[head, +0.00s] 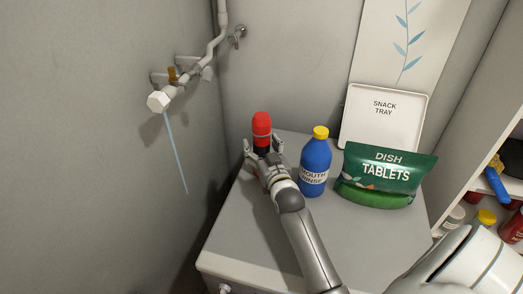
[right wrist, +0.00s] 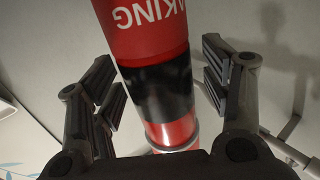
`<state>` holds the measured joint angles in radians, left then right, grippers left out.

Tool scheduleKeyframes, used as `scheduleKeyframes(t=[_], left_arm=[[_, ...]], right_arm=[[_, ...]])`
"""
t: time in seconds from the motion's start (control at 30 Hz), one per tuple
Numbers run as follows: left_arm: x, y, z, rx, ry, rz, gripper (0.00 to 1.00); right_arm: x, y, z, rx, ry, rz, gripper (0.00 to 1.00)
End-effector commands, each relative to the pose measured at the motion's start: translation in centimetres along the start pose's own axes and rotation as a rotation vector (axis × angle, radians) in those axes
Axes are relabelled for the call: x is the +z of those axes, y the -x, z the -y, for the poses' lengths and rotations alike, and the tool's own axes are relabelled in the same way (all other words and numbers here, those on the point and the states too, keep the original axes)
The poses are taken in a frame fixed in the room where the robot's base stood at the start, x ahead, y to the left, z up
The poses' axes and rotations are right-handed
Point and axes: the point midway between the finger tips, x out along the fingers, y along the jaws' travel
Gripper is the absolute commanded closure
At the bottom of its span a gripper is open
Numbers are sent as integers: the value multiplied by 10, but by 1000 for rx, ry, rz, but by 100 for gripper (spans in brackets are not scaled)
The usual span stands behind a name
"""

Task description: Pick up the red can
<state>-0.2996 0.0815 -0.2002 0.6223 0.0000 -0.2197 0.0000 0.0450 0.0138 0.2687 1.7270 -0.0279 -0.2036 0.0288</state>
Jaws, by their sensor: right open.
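The red can (head: 261,124) stands upright near the back left of the grey cabinet top. In the right wrist view the can (right wrist: 158,88) is red with a black band and part of a white word, "KING". My right gripper (head: 263,150) is open around the can's lower part. In the right wrist view its two fingers (right wrist: 161,88) stand on either side of the can, with a gap showing on both sides. The can's base is hidden behind the gripper in the head view. My left gripper is not in view.
A blue mouth rinse bottle (head: 315,165) stands just right of my right gripper. A green dish tablets bag (head: 383,172) is farther right, before a white snack tray (head: 384,120). Wall pipes (head: 190,72) are at the left; a shelf (head: 472,185) is at the right.

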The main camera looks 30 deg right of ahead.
Motion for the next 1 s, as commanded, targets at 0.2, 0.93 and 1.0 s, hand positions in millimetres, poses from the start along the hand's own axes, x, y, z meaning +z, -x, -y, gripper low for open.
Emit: scheduleKeyframes(t=[0.2,0.93,1.0], left_arm=[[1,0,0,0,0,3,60],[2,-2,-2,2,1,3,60],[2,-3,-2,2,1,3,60]], right_arm=[[0,0,0,0,0,0,44],[-7,0,0,0,0,-5,89],[-12,0,0,0,0,-7,89]])
